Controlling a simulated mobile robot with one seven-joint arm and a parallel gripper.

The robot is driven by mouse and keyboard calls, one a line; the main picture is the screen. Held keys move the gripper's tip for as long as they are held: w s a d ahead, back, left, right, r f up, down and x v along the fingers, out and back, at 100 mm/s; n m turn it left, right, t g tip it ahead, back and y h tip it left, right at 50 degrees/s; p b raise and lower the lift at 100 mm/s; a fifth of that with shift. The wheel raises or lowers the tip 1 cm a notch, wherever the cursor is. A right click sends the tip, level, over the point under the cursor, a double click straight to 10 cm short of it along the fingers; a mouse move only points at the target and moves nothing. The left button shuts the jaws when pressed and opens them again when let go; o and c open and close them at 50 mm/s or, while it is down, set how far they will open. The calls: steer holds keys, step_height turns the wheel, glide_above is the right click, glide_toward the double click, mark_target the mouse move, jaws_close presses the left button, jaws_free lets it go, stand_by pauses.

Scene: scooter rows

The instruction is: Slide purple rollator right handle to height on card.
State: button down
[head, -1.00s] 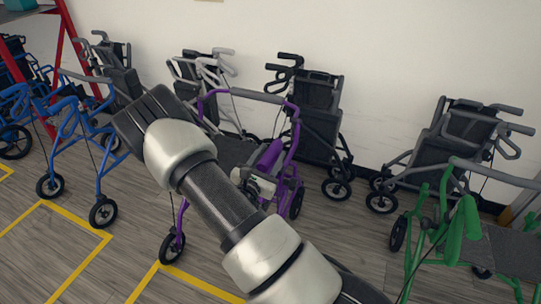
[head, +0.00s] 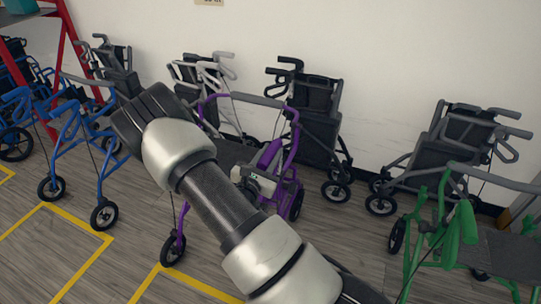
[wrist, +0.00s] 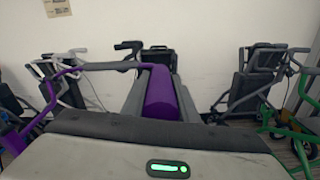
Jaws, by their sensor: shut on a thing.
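The purple rollator (head: 295,140) stands in the middle of the head view, partly hidden behind my arm. Its thick purple right handle (wrist: 162,92) points away from me in the wrist view. My gripper (wrist: 160,73) is shut on this handle, with a grey finger on each side.
A blue rollator (head: 75,130) stands left and a green one (head: 462,235) at lower right. Dark and grey rollators (head: 318,95) stand behind along the white wall. A red-framed shelf (head: 65,40) is at far left. Yellow lines (head: 75,275) mark clear floor in front.

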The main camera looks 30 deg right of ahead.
steer(key=shift+r, duration=0.15)
steer(key=c, duration=1.4)
jaws_free()
steer(key=shift+a, duration=0.1)
steer(key=v, duration=1.7)
steer(key=shift+s, duration=0.2)
